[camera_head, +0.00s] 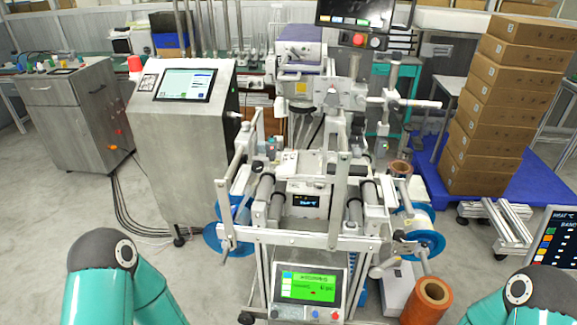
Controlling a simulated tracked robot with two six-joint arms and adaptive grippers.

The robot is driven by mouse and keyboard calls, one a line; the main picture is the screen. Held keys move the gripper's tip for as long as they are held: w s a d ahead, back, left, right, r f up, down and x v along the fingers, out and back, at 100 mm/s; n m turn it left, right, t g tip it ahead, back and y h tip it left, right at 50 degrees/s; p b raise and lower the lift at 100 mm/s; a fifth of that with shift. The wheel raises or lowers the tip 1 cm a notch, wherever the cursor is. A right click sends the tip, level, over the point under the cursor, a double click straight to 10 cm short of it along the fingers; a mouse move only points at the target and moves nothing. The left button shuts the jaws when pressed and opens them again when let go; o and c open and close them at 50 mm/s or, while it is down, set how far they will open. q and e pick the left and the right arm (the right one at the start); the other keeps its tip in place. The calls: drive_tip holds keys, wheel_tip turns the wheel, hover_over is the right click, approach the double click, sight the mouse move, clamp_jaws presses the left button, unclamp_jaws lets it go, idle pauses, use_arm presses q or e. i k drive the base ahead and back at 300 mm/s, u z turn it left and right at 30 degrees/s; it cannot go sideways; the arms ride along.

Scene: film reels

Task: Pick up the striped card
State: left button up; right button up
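I cannot make out a striped card anywhere in the head view. Only teal links of my two arms show, at the bottom left and bottom right corners. Neither gripper is in the picture. A labelling machine with a white frame (300,237) stands in the middle. It carries a blue-edged reel (213,238) on its left and another blue-edged reel (428,243) on its right. An orange-brown roll (428,298) sits low at the front right of the machine.
A steel cabinet with a screen (185,130) stands left of the machine, with cables on the floor. A stack of cardboard boxes (500,105) stands on a blue pallet (535,185) at the right. A green-lit control panel (308,285) is at the front. Grey floor (60,210) is clear at the left.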

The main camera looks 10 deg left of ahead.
sight(287, 168)
drive_tip(key=z, duration=1.85)
drive_tip(key=i, duration=0.1)
drive_tip(key=u, duration=2.95)
drive_tip(key=k, duration=1.1)
drive_tip(key=z, duration=1.25)
drive_tip(key=i, duration=1)
drive_tip(key=z, duration=0.1)
